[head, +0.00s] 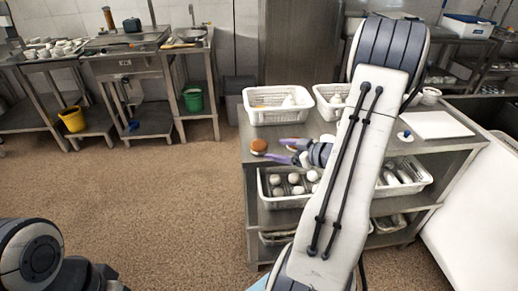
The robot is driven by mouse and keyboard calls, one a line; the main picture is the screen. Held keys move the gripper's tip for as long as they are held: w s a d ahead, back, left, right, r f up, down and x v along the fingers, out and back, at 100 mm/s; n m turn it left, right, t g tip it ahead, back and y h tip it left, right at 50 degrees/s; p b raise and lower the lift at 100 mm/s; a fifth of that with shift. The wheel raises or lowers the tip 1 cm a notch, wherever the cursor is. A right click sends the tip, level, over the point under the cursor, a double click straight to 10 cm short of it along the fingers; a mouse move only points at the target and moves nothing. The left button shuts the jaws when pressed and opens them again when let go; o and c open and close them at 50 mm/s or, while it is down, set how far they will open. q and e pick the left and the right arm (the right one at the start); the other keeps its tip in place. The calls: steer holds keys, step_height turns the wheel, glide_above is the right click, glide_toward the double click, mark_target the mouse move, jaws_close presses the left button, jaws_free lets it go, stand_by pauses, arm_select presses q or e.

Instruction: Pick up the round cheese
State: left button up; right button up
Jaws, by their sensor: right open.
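A round orange-brown item (259,145), which looks like the round cheese, sits on the left part of the steel counter top (330,130). My right gripper (279,149) reaches in from the right with its purple fingers apart. Its fingertips point left, just to the right of the round item. I cannot tell whether they touch it. A second brownish item (294,146) shows between the fingers, partly hidden. My right forearm covers much of the counter. My left gripper is out of view; only part of my left arm shows at the lower left.
White perforated baskets stand at the counter's back, one at left (279,105) and one partly hidden (332,102). On the shelf below, a basket (270,200) holds several pale round items. A white board (433,124) lies at right. The floor at left is clear.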

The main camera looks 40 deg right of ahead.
mark_target(265, 147)
steer(key=x, duration=0.7)
steer(key=shift+w+f, duration=0.2)
steer(key=shift+w, duration=0.05)
steer(key=c, duration=1.1)
steer(key=shift+o, duration=0.2)
steer(key=shift+r, duration=0.1)
